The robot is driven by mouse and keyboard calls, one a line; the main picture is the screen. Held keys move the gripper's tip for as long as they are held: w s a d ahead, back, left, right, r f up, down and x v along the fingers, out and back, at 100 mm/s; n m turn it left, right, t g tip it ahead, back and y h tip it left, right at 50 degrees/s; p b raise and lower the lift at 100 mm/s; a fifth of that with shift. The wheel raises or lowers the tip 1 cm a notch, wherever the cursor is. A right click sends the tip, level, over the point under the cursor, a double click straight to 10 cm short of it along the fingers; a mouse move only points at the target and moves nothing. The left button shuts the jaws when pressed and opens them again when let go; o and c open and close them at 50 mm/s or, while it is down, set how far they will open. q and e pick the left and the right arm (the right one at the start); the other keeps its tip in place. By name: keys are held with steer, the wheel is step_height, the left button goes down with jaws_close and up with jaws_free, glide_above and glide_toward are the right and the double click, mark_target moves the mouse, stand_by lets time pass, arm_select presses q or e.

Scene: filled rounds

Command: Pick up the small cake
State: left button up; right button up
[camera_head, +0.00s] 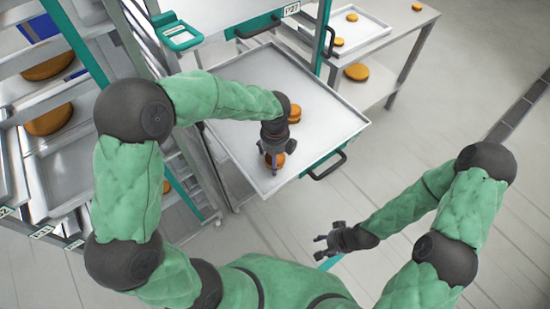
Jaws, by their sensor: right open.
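A small orange-brown cake (279,159) sits near the front of a pulled-out metal tray (235,150). My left gripper (273,163) points down right at this cake and partly covers it. I cannot tell whether its fingers are open or closed on the cake. Another round filled cake (295,113) lies farther back on the same tray, partly hidden by my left wrist. My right gripper (319,248) is open and empty, over the floor in front of the tray and apart from it.
A rack at the left holds large round cakes (50,118) on shelves. A side table at the back right carries a tray (362,37) with small cakes; a larger cake (356,72) lies below. A black handle (330,165) projects from the tray's front. Floor at right is clear.

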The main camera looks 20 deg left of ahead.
arm_select(q)
steer(key=c, duration=0.9)
steer(key=shift+o, duration=0.2)
steer(key=shift+r, duration=0.15)
